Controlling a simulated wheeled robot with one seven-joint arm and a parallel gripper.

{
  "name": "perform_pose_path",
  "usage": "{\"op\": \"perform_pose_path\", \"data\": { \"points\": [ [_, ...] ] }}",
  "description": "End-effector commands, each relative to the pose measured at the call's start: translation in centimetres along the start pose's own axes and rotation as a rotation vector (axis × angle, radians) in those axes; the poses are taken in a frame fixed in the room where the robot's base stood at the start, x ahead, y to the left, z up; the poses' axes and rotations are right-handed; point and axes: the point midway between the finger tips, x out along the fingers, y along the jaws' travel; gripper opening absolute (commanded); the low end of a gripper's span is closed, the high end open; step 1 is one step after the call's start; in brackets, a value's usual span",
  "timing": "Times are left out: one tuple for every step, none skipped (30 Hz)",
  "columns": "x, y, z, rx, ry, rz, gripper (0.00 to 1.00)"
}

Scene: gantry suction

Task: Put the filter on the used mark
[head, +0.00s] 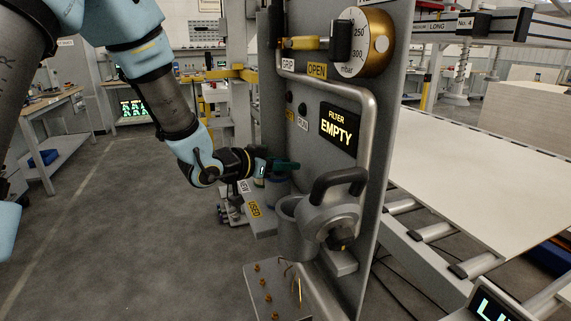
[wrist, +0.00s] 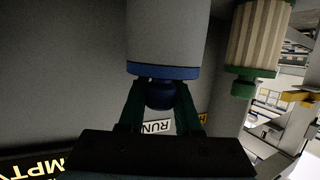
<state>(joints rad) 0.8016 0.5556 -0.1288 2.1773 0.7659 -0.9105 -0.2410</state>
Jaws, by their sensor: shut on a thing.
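In the wrist view my gripper (wrist: 160,98) is shut on the dark blue knob of the grey filter (wrist: 167,35), which has a blue band at its knob end. In the head view my gripper (head: 284,165) is beside the upright panel, and the filter (head: 278,184) shows small and partly hidden below it. The yellow USED mark (head: 254,209) is on a small grey shelf below and left of the filter. I cannot tell whether the filter touches the shelf. A second, cream pleated filter with a green end (wrist: 258,38) stands beside the held one.
The filter housing (head: 291,228) stands open-topped right of the shelf, with a dark handle (head: 338,184). The panel display (head: 339,131) reads FILTER EMPTY. A metal pipe and a gauge (head: 377,42) are on the panel. Floor at left is clear.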

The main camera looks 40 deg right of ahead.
Motion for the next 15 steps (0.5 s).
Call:
{"op": "perform_pose_path", "data": {
  "points": [
    [0.07,-0.01,0.2,0.0,0.001,0.0,0.0],
    [0.11,-0.01,0.31,0.0,0.001,0.0,0.0],
    [0.14,-0.01,0.43,0.0,0.001,0.0,0.0],
    [0.1,0.0,0.31,0.0,0.0,0.0,0.36],
    [0.09,0.0,0.29,0.0,0.0,0.0,0.39],
    [0.09,0.0,0.29,0.0,0.0,0.0,0.44],
    [0.09,0.0,0.29,0.0,0.0,0.0,0.47],
    [0.09,0.0,0.28,0.0,0.0,0.0,0.51],
    [0.09,0.0,0.28,0.0,0.0,0.0,0.55],
    [0.09,0.0,0.28,0.0,0.0,0.0,0.58],
    [0.08,0.0,0.28,0.0,0.0,0.0,0.62],
    [0.08,0.0,0.28,0.0,0.0,0.0,0.62],
    [0.08,0.0,0.27,0.0,0.0,0.0,0.62],
    [0.08,0.0,0.27,0.0,0.0,0.0,0.62],
    [0.08,0.0,0.27,0.0,0.0,0.0,0.62]
  ]
}}
